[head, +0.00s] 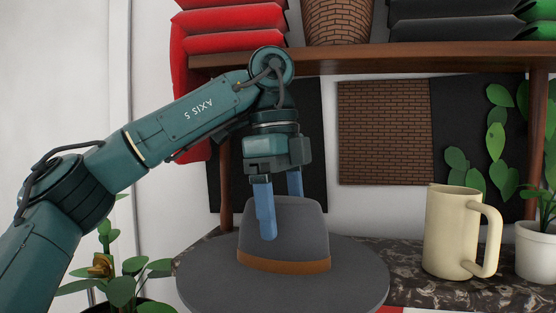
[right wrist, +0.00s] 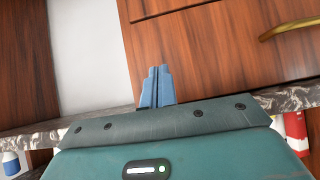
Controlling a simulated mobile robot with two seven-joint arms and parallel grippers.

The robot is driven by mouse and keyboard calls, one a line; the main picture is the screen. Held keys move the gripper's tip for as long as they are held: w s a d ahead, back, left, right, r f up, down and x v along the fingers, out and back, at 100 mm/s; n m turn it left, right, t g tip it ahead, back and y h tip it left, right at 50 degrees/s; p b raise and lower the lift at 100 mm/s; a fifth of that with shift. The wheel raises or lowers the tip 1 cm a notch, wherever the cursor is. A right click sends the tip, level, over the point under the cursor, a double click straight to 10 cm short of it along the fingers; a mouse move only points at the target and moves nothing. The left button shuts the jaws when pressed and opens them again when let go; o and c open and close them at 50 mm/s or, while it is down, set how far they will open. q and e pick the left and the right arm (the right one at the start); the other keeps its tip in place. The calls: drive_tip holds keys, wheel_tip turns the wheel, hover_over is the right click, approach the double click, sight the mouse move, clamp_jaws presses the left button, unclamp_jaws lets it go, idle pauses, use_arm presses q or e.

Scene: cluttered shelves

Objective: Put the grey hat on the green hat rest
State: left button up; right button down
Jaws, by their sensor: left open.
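The grey hat (head: 340,278) with a brown band shows at the bottom middle of the head view, crown up and brim wide. My left gripper (head: 281,214) is at its crown, pointing down and open. One blue finger is in front of the crown; the other goes behind its top edge. I cannot tell whether the fingers touch the hat. What lies under the brim is hidden. I do not see the green hat rest. My right gripper (right wrist: 157,88) shows in the right wrist view with its fingers together and nothing between them, in front of wooden drawer fronts.
A cream mug (head: 452,232) and a potted plant (head: 537,250) stand on the dark marbled counter (head: 405,285) to the right. A wooden shelf (head: 400,58) with cushions and a basket is above. Another plant (head: 122,285) is at lower left.

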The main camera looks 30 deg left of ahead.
use_arm(q)
drive_tip(key=r, duration=0.7)
drive_tip(key=a+r, duration=0.1)
drive_tip(key=r, duration=0.2)
drive_tip(key=shift+s+a+r, duration=0.1)
drive_tip(key=shift+r, duration=0.15)
idle(0.4)
